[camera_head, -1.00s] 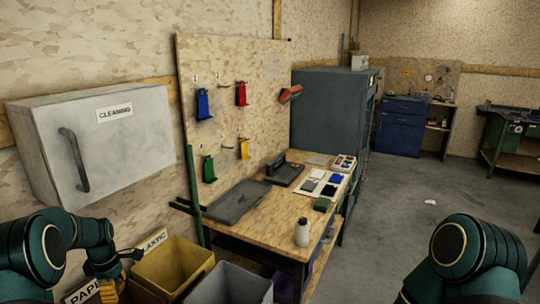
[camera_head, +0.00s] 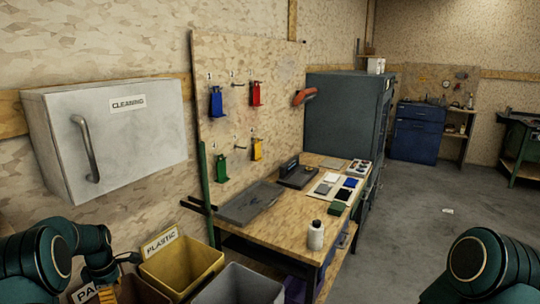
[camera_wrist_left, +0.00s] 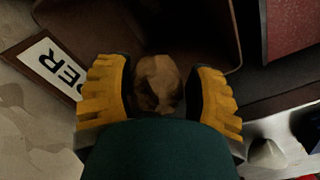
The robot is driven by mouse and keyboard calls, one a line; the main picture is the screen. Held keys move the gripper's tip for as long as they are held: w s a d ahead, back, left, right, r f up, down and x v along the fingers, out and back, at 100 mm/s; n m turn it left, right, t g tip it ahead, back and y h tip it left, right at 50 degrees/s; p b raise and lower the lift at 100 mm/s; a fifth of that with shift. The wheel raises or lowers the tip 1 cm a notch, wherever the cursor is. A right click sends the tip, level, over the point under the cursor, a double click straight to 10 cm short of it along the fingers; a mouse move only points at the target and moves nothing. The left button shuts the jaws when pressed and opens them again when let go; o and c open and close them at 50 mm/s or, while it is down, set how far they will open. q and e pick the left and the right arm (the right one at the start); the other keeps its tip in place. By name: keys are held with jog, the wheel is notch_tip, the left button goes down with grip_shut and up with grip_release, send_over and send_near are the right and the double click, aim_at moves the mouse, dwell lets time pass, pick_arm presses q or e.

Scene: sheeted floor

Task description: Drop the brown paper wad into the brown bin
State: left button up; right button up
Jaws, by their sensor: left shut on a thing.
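The brown paper wad (camera_wrist_left: 158,84) sits between the two yellow-padded fingers of my left gripper (camera_wrist_left: 160,88), which is shut on it. Beyond the wad in the left wrist view is the dark inside of the brown bin (camera_wrist_left: 205,22), with a white label ending in "PER" beside it. In the head view the brown bin (camera_head: 140,291) shows only partly at the lower left, under my left arm. The wad is hidden there. I cannot tell how high the wad is over the bin. My right gripper is out of view.
The yellow bin labelled PLASTIC (camera_head: 182,268) and a grey bin (camera_head: 238,284) stand right of the brown bin. A wooden workbench (camera_head: 285,233) with a white bottle (camera_head: 316,236) is beyond them. A white cleaning cabinet (camera_head: 110,140) hangs above. Open floor lies at the right.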

pick_arm(q)
jog(key=shift+f, duration=0.15)
jog(key=o, duration=1.2)
jog(key=shift+d, duration=0.1)
jog(key=shift+o, duration=0.2)
